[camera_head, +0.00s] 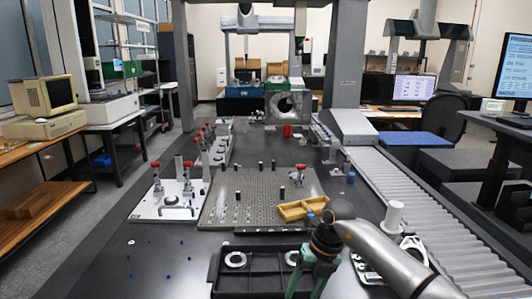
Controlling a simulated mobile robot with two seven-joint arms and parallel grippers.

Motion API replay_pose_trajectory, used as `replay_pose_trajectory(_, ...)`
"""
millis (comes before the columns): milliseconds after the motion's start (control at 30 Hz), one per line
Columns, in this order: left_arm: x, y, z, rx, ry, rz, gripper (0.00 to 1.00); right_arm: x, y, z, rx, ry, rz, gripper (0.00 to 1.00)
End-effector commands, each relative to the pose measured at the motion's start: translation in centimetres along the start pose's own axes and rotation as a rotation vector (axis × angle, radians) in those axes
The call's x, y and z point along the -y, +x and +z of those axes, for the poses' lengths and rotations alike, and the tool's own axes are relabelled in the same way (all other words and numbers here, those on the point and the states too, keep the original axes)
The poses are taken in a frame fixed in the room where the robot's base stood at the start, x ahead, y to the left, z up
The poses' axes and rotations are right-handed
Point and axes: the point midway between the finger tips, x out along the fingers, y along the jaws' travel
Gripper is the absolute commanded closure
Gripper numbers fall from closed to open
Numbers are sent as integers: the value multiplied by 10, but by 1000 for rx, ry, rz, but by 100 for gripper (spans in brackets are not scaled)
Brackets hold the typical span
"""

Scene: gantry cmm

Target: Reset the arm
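My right arm (385,255) comes in from the lower right. Its gripper (306,284) points down over the right part of a black tray (216,279). Its two green fingers stand apart, with nothing visible held between them; the tips are close to the bottom edge of the picture. One metal ring (236,259) lies in the tray's left part. Another ring (291,258) is partly hidden behind the gripper. My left arm and gripper are not in view.
A yellow divided bin (302,208) sits on the perforated plate (250,205), just beyond my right gripper. A white fixture plate (160,209) with red-topped clamps stands left. A white cylinder (393,217) stands right, beside a roller conveyor (430,205). The dark table's front left (150,270) is mostly clear.

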Motion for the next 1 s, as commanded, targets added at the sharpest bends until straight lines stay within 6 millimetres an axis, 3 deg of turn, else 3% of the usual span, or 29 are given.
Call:
replay_pose_trajectory(100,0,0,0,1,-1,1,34,-50,38,-19,-3,-37,247,34)
replay_pose_trajectory(233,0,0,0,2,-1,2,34,-112,61,-43,15,-16,582,34)
replay_pose_trajectory(300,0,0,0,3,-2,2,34,-142,62,-55,34,36,782,34)
replay_pose_trajectory(400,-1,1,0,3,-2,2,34,-171,52,-66,75,167,1056,34)
replay_pose_trajectory(500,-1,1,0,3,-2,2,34,-179,36,-70,125,356,1294,34)
replay_pose_trajectory(633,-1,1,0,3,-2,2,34,-158,22,-68,198,679,1532,34)
replay_pose_trajectory(767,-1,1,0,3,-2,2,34,-109,29,-69,264,1072,1670,34)
replay_pose_trajectory(867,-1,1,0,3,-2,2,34,-62,49,-82,302,1406,1699,34)
replay_pose_trajectory(1000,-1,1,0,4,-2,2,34,0,93,-120,318,1870,1628,34)
